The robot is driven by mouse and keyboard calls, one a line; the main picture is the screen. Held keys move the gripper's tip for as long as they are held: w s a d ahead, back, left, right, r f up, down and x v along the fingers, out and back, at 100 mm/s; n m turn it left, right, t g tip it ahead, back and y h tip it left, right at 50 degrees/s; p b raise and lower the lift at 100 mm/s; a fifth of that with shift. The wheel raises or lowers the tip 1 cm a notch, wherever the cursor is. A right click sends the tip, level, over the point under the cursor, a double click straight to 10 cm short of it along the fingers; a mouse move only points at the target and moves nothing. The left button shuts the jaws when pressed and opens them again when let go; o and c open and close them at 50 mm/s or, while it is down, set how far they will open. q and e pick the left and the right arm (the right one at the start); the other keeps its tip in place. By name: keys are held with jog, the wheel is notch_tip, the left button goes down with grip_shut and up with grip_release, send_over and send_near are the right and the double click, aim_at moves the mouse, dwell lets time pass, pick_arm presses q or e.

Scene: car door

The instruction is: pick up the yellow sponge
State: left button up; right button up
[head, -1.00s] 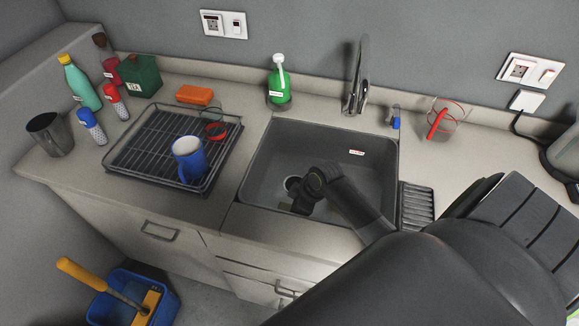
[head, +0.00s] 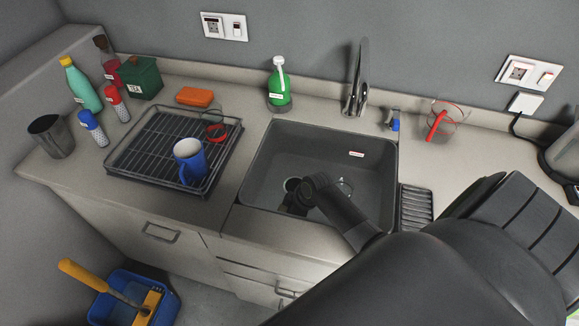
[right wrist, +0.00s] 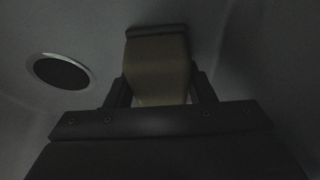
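In the right wrist view, a dull yellowish block with a dark strip along its far edge, seemingly the yellow sponge (right wrist: 158,70), is between the fingers of my right gripper (right wrist: 160,88). The fingers lie close against both its sides, with no clear gap, so the gripper looks shut on it. The light there is dim. In the head view, my right arm reaches down into the grey sink (head: 262,165); its wrist hides the fingers and the sponge. My left gripper is in neither view.
The dark round drain (right wrist: 61,71) is left of the gripper. Sink walls surround the hand, and the faucet (head: 357,80) stands behind. A dish rack (head: 150,165) with a blue mug (head: 190,160) is to the left. An orange block (head: 195,97) lies behind the rack.

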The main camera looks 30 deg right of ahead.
jog(key=c, duration=0.3)
notch_tip(320, 180, up, 10)
jog(key=shift+b, duration=0.35)
dwell(0.3)
jog(key=o, duration=0.3)
jog(key=shift+c, duration=1)
dwell(5.3)
